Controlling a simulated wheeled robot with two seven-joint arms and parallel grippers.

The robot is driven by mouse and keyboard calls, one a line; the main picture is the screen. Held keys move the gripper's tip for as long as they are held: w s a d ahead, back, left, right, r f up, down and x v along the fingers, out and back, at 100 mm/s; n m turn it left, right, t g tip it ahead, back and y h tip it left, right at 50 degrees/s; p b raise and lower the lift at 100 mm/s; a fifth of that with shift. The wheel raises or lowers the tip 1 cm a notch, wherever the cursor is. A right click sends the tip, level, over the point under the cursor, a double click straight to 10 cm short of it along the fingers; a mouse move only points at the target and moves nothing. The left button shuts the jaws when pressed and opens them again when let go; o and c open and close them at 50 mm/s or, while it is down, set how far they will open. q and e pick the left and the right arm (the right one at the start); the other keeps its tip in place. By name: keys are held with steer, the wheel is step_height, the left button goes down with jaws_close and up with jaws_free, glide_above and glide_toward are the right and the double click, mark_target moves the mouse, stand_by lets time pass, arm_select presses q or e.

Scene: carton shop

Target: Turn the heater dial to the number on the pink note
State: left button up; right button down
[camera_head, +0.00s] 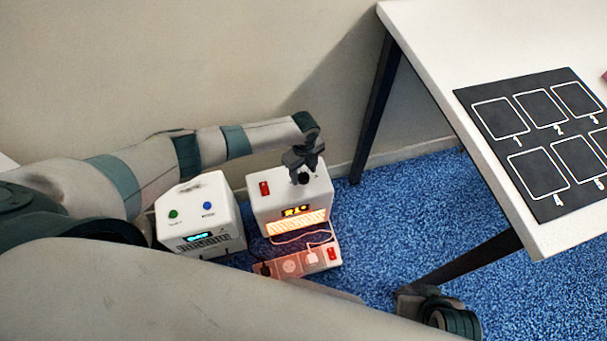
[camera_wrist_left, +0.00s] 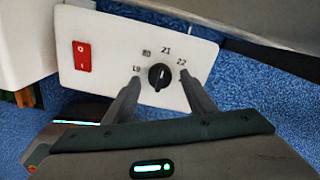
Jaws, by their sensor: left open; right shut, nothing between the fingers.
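The white heater (camera_head: 258,205) stands on the floor with a red switch, a lit display and a glowing orange grille. Its black dial (camera_wrist_left: 160,77) shows in the left wrist view among printed numbers 19 to 22; I cannot surely read its pointer. My left gripper (camera_head: 303,178) is open above the heater top, its fingers on either side of the dial, with gaps showing. A pink edge (camera_head: 604,77), perhaps the note, shows at the right border; no number is visible on it. My right gripper (camera_head: 425,302) is low beyond my body, shut and empty, its fingers hard to make out.
A second white box (camera_head: 198,218) with green and blue buttons stands left of the heater. A power strip (camera_head: 292,266) with a cable lies in front. A white table (camera_head: 440,40) with a black numbered mat (camera_head: 540,150) is at the right. The wall is behind.

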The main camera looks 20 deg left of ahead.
arm_select(q)
steer(key=shift+f, duration=0.55)
steer(key=shift+c, duration=0.6)
